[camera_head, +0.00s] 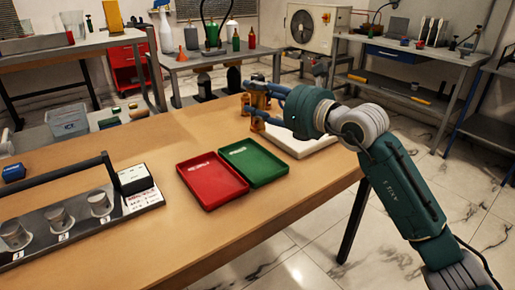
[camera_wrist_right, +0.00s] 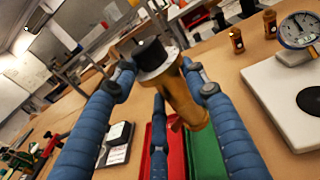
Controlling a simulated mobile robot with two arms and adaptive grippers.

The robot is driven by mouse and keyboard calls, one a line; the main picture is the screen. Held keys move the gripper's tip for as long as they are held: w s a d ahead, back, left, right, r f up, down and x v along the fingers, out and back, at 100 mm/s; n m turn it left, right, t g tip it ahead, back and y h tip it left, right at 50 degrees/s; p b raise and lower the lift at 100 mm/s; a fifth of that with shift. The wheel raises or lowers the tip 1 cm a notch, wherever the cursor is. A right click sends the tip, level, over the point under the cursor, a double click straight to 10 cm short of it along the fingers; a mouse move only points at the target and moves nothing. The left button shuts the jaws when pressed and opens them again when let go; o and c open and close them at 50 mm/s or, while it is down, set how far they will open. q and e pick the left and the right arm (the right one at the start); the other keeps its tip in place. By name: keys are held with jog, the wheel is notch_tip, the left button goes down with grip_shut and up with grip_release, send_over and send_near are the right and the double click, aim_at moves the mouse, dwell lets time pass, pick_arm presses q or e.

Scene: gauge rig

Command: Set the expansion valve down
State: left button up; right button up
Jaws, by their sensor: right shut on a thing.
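My right gripper (camera_head: 268,104) is shut on an expansion valve, a brass-coloured cylinder with a black cap. In the right wrist view the held valve (camera_wrist_right: 184,98) sits tilted between the blue fingers (camera_wrist_right: 160,95); its lower end appears over the red tray (camera_wrist_right: 177,150) and green tray (camera_wrist_right: 206,150), but its height is unclear. In the head view the red tray (camera_head: 212,181) and green tray (camera_head: 254,162) lie side by side and look empty, left of and nearer than the gripper. My left gripper is not in view.
Two similar brass pieces (camera_wrist_right: 237,40) stand on the table beside a white base (camera_wrist_right: 262,93) with a dial gauge (camera_wrist_right: 298,30). A black-handled rack (camera_head: 75,215) with numbered cups stands at the left. The wooden table (camera_head: 190,235) is clear in front of the trays.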

aim_at(261, 125)
notch_tip(261, 125, down, 7)
jog(key=shift+f+b, duration=0.2)
jog(key=shift+b, duration=0.35)
jog(key=shift+f+b, duration=0.45)
jog(key=shift+f, duration=1.95)
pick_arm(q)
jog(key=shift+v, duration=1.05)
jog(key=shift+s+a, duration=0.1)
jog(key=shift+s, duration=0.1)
pick_arm(e)
jog(key=o, duration=1.5)
jog(key=shift+f, duration=0.15)
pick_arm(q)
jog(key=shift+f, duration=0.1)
